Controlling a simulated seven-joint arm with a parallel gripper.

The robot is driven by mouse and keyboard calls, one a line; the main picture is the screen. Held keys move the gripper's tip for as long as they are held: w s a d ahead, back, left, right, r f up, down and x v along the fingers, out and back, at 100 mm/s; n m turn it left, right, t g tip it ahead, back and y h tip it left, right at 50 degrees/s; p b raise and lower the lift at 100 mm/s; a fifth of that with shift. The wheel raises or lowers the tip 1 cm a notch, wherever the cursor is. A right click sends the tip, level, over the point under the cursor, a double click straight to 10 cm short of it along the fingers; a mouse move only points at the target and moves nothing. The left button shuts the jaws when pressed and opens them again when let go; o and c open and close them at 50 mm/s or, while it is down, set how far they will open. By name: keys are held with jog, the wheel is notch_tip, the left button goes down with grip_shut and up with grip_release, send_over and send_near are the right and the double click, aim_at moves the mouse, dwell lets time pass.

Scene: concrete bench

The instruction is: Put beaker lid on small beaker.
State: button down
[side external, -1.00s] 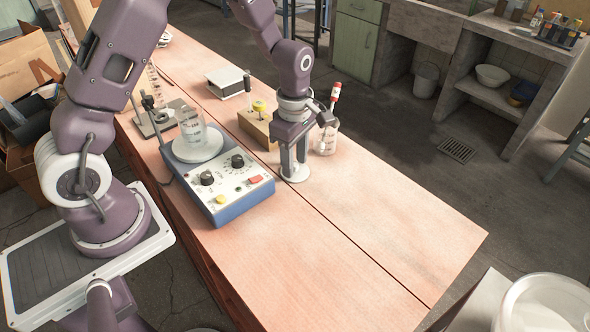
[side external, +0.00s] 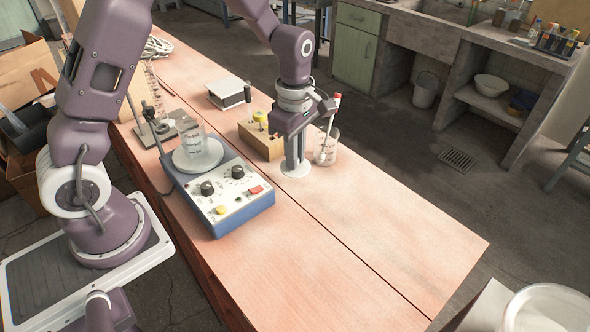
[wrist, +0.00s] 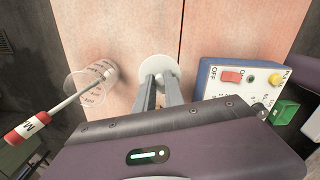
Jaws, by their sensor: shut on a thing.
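The beaker lid, a flat white disc (side external: 296,170), is at the tips of my gripper (side external: 296,162). My gripper is shut on it, pointing down. I cannot tell whether the lid touches the bench. In the wrist view the lid (wrist: 160,64) shows beyond the narrow fingers (wrist: 160,92). A clear glass beaker (side external: 325,156) stands just right of the gripper with a red-and-white-handled rod (side external: 333,112) leaning in it; it is at left in the wrist view (wrist: 104,74). Another clear beaker (side external: 191,143) stands on the hotplate. Which one is the small beaker is unclear.
The blue-and-white hotplate (side external: 236,200) with knobs is left of the gripper. A wooden block (side external: 262,143) with a yellow-topped item stands close behind the gripper. A dark-edged box (side external: 229,95) lies farther back. The front right bench (side external: 390,230) is clear.

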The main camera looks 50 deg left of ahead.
notch_tip(320, 180, up, 8)
jog(key=shift+r, duration=0.15)
dwell(0.4)
jog(key=s+a+r+n, duration=0.3)
jog(key=s+a+n, duration=0.3)
jog(key=s+a, duration=0.9)
jog(key=shift+a, duration=0.9)
jog(key=shift+f, duration=0.45)
jog(key=c, duration=0.9)
grip_release()
jog(key=shift+c, duration=0.2)
